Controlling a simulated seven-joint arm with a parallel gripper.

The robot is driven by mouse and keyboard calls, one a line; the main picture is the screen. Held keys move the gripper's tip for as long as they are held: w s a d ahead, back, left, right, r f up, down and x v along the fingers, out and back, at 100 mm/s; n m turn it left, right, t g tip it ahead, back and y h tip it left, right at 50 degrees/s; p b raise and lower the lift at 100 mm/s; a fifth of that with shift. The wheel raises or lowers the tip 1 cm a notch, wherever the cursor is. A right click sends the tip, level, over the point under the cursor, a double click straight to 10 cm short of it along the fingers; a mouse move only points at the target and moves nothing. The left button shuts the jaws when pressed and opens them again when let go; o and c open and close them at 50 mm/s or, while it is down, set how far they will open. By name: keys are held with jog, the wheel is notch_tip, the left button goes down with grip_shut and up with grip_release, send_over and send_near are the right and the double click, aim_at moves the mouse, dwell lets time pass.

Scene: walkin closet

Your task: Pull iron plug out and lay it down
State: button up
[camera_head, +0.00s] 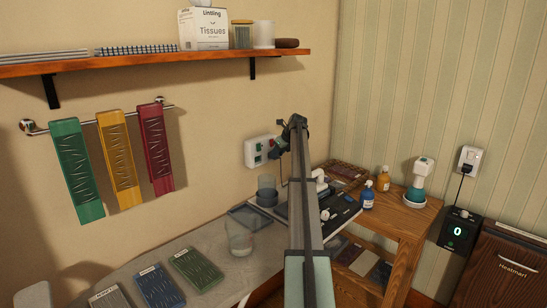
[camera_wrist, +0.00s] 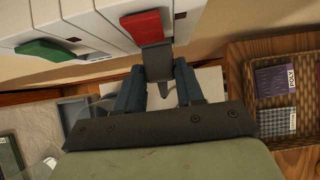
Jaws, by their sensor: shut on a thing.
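A white socket panel (camera_head: 259,151) is fixed to the wall, left of my gripper in the head view. In the wrist view the white panel (camera_wrist: 95,32) fills the top, with a red switch (camera_wrist: 142,25) and a green switch (camera_wrist: 46,51). My gripper (camera_head: 281,145) is beside the panel's right end. In the wrist view my gripper (camera_wrist: 158,90) is shut on a dark grey plug (camera_wrist: 157,62), a finger on each side. The plug's upper end meets the panel by the red switch; I cannot tell if its pins are in a socket.
A wooden shelf unit (camera_head: 413,218) stands right, with blue (camera_head: 368,195) and orange (camera_head: 383,178) bottles. Glasses (camera_head: 240,238) stand on the pale counter (camera_head: 135,265). A wicker basket (camera_wrist: 247,100) is at right in the wrist view. A wall shelf (camera_head: 150,64) hangs above.

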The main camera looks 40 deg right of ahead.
jog(key=shift+s, duration=0.35)
jog(key=shift+s, duration=0.3)
jog(key=shift+s, duration=2.35)
jog(key=s+a+r+n+g+y, duration=0.1)
jog(key=s+a+n+y, duration=0.15)
jog(key=s+a, duration=0.9)
jog(key=s+a+r+n+y, duration=0.1)
jog(key=s+a+n, duration=0.35)
jog(key=a, duration=1.45)
jog(key=s+a+r+n+g+y, duration=0.1)
jog(key=s+a+n, duration=0.1)
jog(key=s+a, duration=0.95)
jog(key=shift+w+a+f, duration=0.5)
jog(key=shift+w+f, duration=0.05)
jog(key=shift+f, duration=2.35)
jog(key=shift+w+a+f, duration=0.5)
jog(key=shift+w+f, duration=0.1)
jog(key=shift+f, duration=2.3)
jog(key=shift+w+a+f, duration=0.5)
jog(key=shift+w+f, duration=0.05)
jog(key=shift+f, duration=2.35)
jog(key=shift+f, duration=0.1)
